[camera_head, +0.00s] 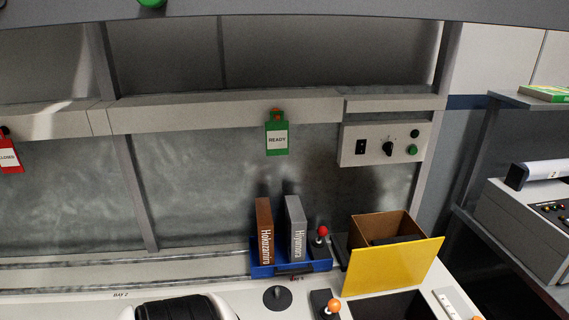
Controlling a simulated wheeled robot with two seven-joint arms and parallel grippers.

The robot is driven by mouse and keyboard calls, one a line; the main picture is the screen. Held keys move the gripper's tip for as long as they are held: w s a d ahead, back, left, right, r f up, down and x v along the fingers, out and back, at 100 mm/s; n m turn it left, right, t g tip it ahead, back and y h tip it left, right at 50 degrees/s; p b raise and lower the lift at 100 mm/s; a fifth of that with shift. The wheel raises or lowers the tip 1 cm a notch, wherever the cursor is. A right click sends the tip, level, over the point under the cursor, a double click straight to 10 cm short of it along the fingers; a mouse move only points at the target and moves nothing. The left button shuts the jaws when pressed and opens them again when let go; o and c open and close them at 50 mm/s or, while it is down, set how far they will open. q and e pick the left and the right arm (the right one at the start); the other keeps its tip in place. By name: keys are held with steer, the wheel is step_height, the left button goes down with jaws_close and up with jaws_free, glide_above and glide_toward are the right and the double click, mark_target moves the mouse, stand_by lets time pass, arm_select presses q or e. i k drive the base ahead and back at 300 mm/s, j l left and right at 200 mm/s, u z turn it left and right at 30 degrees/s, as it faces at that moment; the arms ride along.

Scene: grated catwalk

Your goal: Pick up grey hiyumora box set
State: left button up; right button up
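The grey Hiyumora box set (296,228) stands upright, with a slight lean in the picture, in a blue tray (262,271) on the light console. Its spine lettering faces me. A brown box set (265,230) with other lettering stands upright to its left in the same tray, with a narrow gap between them. The lower ends of both boxes are partly hidden by the tray's front wall. Neither of my grippers shows in the head view.
A red-knobbed lever (321,236) stands close to the grey box's right. Further right is an open brown box with a yellow front panel (392,267). An orange-knobbed lever (332,306) and a dark knob (277,297) are in front. A wall with a switch panel (383,144) rises behind.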

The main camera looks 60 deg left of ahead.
mark_target(296, 223)
steer(key=u, duration=1.75)
steer(key=l+u, duration=0.2)
steer(key=u, duration=0.2)
steer(key=k+l+u, duration=0.15)
steer(key=u, duration=0.25)
steer(key=k+l+u, duration=0.1)
steer(key=u, duration=0.3)
steer(key=k+l+u, duration=0.15)
steer(key=u, duration=0.25)
